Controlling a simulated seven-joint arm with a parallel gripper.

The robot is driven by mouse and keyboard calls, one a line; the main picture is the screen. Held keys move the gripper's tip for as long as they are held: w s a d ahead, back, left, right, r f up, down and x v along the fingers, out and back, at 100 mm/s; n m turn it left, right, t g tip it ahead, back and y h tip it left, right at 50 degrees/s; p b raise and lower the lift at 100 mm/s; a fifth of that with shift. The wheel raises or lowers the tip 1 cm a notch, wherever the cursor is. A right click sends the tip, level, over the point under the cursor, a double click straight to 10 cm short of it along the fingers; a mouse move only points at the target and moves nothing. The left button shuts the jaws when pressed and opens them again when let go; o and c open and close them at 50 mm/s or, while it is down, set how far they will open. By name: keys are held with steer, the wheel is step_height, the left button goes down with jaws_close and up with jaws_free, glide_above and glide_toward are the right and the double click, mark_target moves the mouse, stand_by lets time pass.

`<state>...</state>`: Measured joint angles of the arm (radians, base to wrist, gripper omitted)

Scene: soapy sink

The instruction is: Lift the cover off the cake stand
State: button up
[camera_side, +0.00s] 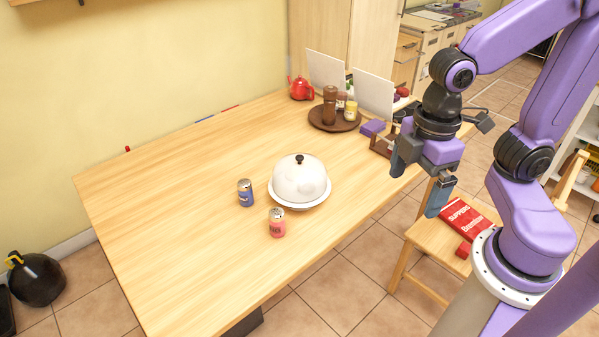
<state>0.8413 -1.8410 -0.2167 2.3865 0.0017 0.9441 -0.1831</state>
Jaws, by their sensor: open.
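A white domed cover (300,181) with a small black knob (299,159) on top sits on a white cake stand (301,206) on the wooden table. Only the stand's rim shows below the dome. My gripper (417,190) is open and empty, pointing down to the right of the cover, near the table's right edge. It is well apart from the cover and touches nothing that I can see.
A round brown tray (335,119) with bottles and a red teapot (300,88) are at the back. A chair (449,237) holds a red box (466,224).

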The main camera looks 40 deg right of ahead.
steer(key=w+a+r+n, duration=0.2)
steer(key=w+a, duration=0.1)
steer(key=w, duration=0.7)
steer(key=n, duration=0.6)
glide_above(300, 156)
steer(key=f, duration=1.3)
steer(key=shift+s+a, duration=0.15)
steer(key=shift+a, duration=0.05)
steer(key=shift+d+f, duration=0.1)
steer(key=shift+f, duration=2.75)
steer(key=shift+f, duration=0.1)
jaws_close()
